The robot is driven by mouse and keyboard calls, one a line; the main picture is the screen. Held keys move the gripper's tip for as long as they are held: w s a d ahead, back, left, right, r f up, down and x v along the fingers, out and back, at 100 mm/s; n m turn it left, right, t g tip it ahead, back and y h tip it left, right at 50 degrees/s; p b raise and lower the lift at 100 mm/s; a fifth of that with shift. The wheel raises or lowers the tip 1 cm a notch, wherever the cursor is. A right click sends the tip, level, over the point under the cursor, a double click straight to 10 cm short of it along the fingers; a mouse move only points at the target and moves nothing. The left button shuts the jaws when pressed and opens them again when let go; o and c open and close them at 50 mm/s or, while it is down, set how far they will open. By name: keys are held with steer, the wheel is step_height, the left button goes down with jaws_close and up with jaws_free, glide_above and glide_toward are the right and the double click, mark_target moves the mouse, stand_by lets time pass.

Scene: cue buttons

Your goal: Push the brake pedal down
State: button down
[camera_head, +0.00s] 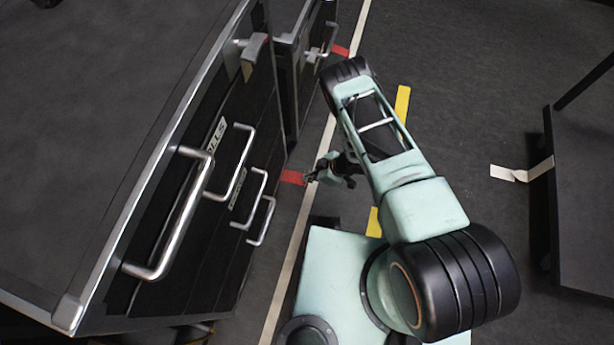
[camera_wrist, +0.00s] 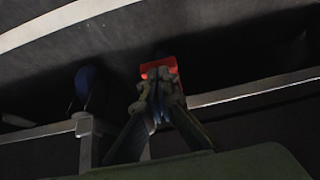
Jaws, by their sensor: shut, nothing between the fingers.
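A small red piece (camera_wrist: 158,66), which looks like the brake pedal, shows in the wrist view just beyond my fingertips, partly hidden by them. My gripper (camera_wrist: 160,88) is shut and empty, its fingertips overlapping the lower edge of the red piece in the picture. I cannot tell whether they touch it. In the head view my gripper (camera_head: 309,178) is low beside the black drawer cabinet (camera_head: 150,240). A red patch (camera_head: 293,177) lies by its tip; I cannot tell whether it is the same red piece.
A blue wheel-like part (camera_wrist: 90,85) and a metal bar (camera_wrist: 255,90) flank my gripper. Metal handles (camera_head: 185,215) stick out from the cabinet side. A white floor line (camera_head: 305,205) runs alongside. A dark table (camera_head: 585,190) stands at the right, with open floor between.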

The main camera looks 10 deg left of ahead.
steer(key=shift+d+f+b, duration=0.2)
steer(key=shift+f+b, duration=0.8)
steer(key=shift+b, duration=0.05)
steer(key=shift+d+f+b, duration=0.15)
steer(key=shift+f+b, duration=0.85)
steer(key=shift+r, duration=0.1)
